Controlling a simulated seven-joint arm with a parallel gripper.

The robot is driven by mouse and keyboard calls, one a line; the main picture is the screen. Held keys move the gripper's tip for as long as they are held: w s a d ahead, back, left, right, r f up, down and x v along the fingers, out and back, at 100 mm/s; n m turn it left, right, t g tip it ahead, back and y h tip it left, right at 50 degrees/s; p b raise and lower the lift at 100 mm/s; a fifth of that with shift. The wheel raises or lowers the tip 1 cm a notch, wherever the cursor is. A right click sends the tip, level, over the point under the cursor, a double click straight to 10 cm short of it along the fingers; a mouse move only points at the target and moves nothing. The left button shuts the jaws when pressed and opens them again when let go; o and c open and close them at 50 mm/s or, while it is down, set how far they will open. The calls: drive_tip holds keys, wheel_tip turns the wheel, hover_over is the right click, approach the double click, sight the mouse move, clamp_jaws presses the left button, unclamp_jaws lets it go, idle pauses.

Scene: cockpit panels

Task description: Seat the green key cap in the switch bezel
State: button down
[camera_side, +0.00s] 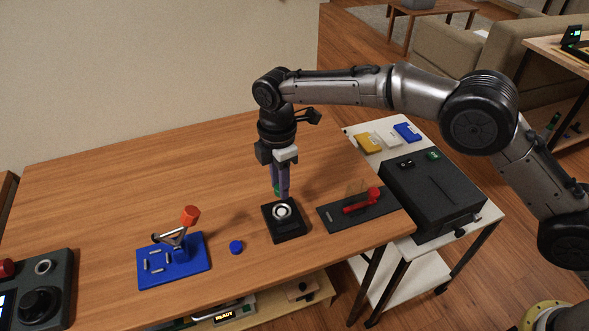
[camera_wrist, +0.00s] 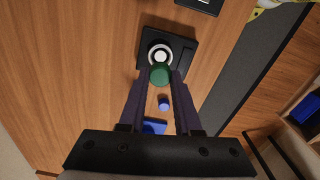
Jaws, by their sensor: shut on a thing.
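The green key cap (camera_wrist: 160,75) is held between the two fingertips of my gripper (camera_wrist: 159,79) in the wrist view. In the side view my gripper (camera_side: 281,192) points down over the far side of the switch base, and only a sliver of green shows at its fingers. The switch bezel (camera_side: 283,211) is a white ring on a black square base (camera_side: 287,229). In the wrist view the bezel (camera_wrist: 159,52) lies just beyond the cap, and the cap overlaps its near edge. I cannot tell the exact height of the cap above the base.
A blue round cap (camera_side: 236,247) lies on the table left of the base. A blue plate with an orange-topped lever (camera_side: 174,260) stands further left. A black plate with a red lever (camera_side: 359,208) is to the right. The table behind is clear.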

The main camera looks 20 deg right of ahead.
sight(281, 212)
drive_tip(key=shift+f, duration=2.6)
drive_tip(key=shift+f, duration=0.5)
idle(0.6)
drive_tip(key=shift+c, duration=0.2)
unclamp_jaws()
idle(0.4)
drive_tip(key=shift+r, duration=3.5)
